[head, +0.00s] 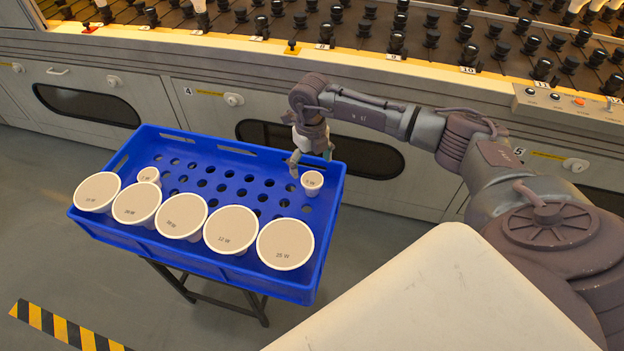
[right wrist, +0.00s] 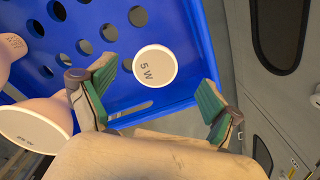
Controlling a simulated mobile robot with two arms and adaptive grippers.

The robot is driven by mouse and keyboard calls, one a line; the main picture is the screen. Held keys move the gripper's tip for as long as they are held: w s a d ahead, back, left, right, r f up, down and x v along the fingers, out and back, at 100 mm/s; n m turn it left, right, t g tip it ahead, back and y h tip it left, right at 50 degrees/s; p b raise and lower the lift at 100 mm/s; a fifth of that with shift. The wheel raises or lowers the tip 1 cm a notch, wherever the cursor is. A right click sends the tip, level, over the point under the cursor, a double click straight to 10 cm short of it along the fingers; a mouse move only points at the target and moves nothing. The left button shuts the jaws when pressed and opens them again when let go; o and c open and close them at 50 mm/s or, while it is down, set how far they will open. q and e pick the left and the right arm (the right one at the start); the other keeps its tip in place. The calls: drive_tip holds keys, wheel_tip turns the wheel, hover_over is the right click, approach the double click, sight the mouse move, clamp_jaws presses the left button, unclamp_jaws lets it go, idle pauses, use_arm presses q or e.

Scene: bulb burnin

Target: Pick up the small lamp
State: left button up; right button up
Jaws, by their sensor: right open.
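A small white lamp (head: 312,181) stands upright in the right part of the blue crate, its round face up. In the right wrist view the small lamp (right wrist: 155,66) reads "5 W" and shows in the space between the fingers. My right gripper (head: 310,163) is open and empty just above and behind this lamp, fingers pointing down; I see no clear contact. A second small lamp (head: 149,175) stands at the crate's left. My left gripper is not in view.
The blue crate (head: 215,262) has a perforated floor and rests on a dark stand. Several larger lamps (head: 230,229) line its front side. Behind it is a grey cabinet (head: 215,110) with a rack of sockets (head: 430,38). The crate floor around the small lamp is mostly free.

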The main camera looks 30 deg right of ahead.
sight(311, 178)
drive_tip(key=f, duration=0.3)
drive_tip(key=f+b, duration=0.1)
drive_tip(key=shift+s+a+f, duration=0.15)
drive_tip(key=shift+s+a, duration=0.05)
drive_tip(key=shift+s, duration=0.05)
drive_tip(key=shift+f, duration=0.5)
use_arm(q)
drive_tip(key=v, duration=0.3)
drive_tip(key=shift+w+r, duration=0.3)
use_arm(e)
drive_tip(key=c, duration=1.3)
drive_tip(key=shift+o, duration=0.2)
